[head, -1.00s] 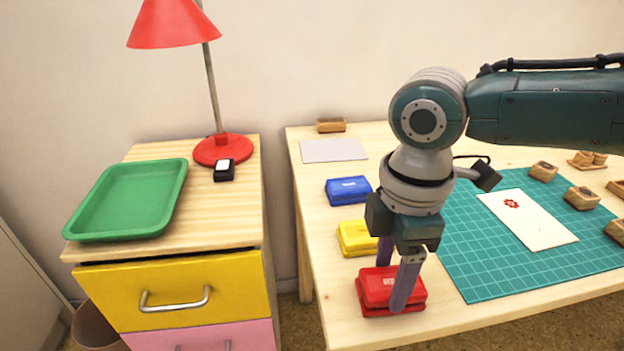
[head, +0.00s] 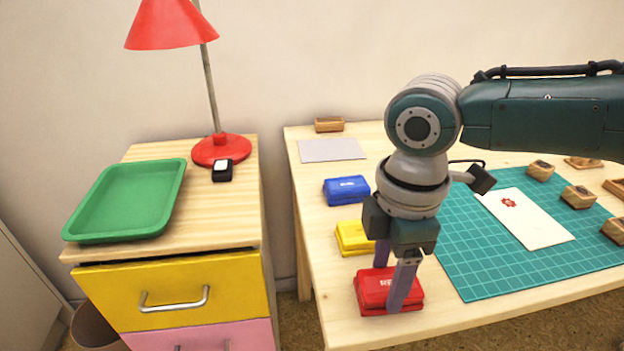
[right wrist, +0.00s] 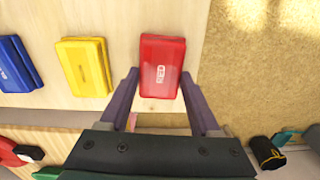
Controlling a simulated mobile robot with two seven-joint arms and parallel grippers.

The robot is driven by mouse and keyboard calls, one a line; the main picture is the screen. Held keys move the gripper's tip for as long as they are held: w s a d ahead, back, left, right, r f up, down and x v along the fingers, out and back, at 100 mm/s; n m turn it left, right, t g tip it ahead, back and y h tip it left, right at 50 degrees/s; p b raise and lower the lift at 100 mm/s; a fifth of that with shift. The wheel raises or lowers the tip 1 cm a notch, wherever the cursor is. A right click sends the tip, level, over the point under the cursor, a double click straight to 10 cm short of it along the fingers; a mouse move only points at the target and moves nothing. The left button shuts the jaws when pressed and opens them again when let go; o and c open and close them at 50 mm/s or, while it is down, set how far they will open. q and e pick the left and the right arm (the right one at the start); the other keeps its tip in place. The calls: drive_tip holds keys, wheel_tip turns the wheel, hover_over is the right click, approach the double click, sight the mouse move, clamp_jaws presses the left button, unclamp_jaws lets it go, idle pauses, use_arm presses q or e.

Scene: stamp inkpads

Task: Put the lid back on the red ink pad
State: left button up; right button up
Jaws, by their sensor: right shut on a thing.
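The red ink pad (head: 374,288) sits near the front left corner of the table, with its red lid (right wrist: 163,62) on top, label up. The lid looks level and lined up with the pad; a small gap between them cannot be ruled out. My right gripper (head: 390,284) points down over it, shut on the red lid, one finger on each side. In the right wrist view the two fingers (right wrist: 158,85) flank the near end of the lid. My left gripper is in neither view.
The yellow ink pad (head: 354,238) and blue ink pad (head: 346,190) stand behind the red one. A green cutting mat (head: 470,270) with a stamped white card (head: 527,219) lies to the right. Wooden stamps (head: 578,197) are beyond. The table's front edge is close.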

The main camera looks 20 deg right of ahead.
idle(0.4)
drive_tip(key=o, duration=1.3)
drive_tip(key=shift+o, duration=0.4)
wheel_tip(320, 180, up, 7)
drive_tip(key=p, duration=0.8)
